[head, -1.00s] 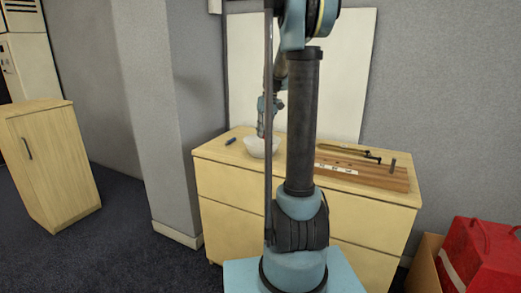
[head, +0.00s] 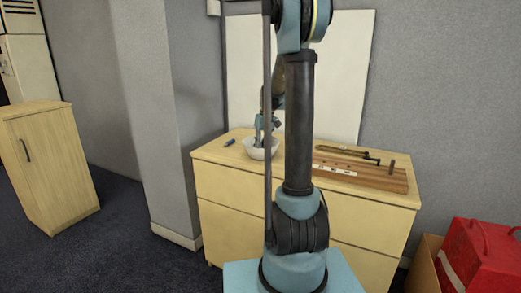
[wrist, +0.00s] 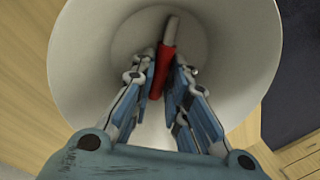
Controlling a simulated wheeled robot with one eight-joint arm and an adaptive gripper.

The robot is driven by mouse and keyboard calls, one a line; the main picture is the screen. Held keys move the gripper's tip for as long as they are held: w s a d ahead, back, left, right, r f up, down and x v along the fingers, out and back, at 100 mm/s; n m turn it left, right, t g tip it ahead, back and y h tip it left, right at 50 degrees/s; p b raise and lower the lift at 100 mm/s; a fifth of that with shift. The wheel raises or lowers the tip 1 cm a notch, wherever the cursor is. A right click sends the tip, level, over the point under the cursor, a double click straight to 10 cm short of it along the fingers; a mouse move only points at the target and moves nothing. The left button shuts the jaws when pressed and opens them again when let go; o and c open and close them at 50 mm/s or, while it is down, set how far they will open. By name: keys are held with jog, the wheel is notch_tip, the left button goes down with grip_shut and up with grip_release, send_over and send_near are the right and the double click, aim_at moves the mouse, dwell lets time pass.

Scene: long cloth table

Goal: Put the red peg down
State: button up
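The red peg (wrist: 161,72) has a pale grey end and shows between my fingertips in the wrist view. It lies slanted along the gap, inside the white bowl (wrist: 75,45). My gripper (wrist: 166,68) reaches down into the bowl with its blue-padded fingers close on both sides of the peg, and appears shut on it. Whether the peg touches the bowl's bottom cannot be told. In the head view the bowl (head: 262,153) stands on the table's left part with my gripper (head: 264,143) at its rim; the peg cannot be made out there.
The pale wooden cabinet top (head: 218,152) carries a small blue object (head: 229,142) left of the bowl. A brown wooden board (head: 375,177) with dark tools lies on the right, partly behind my arm. A white panel (head: 345,70) stands behind.

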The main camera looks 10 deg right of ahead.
jog(key=shift+o, duration=0.8)
notch_tip(320, 180, up, 11)
jog(key=d, duration=0.2)
jog(key=s+a, duration=0.1)
jog(key=s, duration=0.9)
jog(key=s+f+m+t, duration=0.1)
jog(key=s+f, duration=0.4)
jog(key=s, duration=0.3)
jog(key=s+f+t+h, duration=0.1)
jog(key=s+f, duration=0.5)
jog(key=s, duration=0.3)
jog(key=s+a+f+m+h, duration=0.1)
jog(key=s+f, duration=0.4)
jog(key=s, duration=0.4)
jog(key=shift+f+m+t, duration=0.15)
jog(key=shift+m+t, duration=0.15)
jog(key=shift+t, duration=0.1)
